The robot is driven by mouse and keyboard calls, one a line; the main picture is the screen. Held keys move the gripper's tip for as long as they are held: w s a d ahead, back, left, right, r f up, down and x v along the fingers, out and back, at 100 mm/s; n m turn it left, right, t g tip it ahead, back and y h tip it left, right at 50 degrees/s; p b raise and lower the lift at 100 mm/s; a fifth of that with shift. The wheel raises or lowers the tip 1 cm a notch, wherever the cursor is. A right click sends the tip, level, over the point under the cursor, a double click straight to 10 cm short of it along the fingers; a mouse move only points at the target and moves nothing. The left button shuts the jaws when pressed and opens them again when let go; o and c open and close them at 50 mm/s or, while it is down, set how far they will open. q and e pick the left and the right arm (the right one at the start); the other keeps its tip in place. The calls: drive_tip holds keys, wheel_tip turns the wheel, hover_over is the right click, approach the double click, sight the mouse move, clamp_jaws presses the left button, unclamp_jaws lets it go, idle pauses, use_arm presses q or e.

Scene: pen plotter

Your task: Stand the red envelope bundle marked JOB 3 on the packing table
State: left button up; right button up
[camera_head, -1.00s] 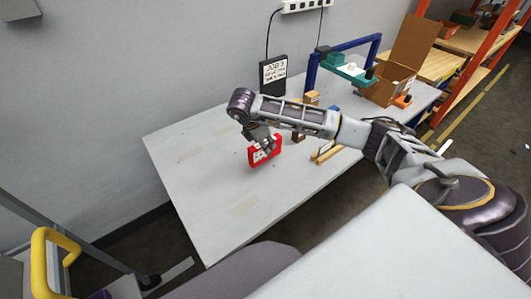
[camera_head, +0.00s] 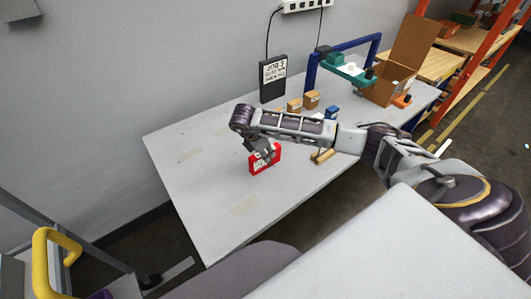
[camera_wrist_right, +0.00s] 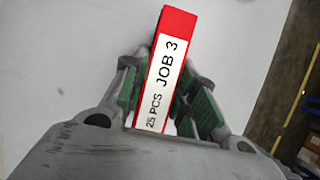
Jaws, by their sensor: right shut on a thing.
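The red envelope bundle (camera_head: 264,162) is upright at the near middle of the grey packing table (camera_head: 205,185). My right gripper (camera_head: 263,150) is shut on it from above. In the right wrist view the bundle (camera_wrist_right: 165,70) shows a white label reading JOB 3 and 25 PCS. There the green-padded fingers of my right gripper (camera_wrist_right: 160,95) lie on both sides of it. The bundle's lower edge looks at or very near the table top; I cannot tell whether it touches. My left gripper is not in view.
Small cardboard boxes (camera_head: 311,99), a black panel with a JOB 3 note (camera_head: 272,78), a blue-framed device (camera_head: 345,65) and an open carton (camera_head: 392,85) stand farther back. The table's left part is clear.

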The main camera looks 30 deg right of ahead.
drive_tip(key=o, duration=1)
drive_tip(key=shift+o, duration=0.5)
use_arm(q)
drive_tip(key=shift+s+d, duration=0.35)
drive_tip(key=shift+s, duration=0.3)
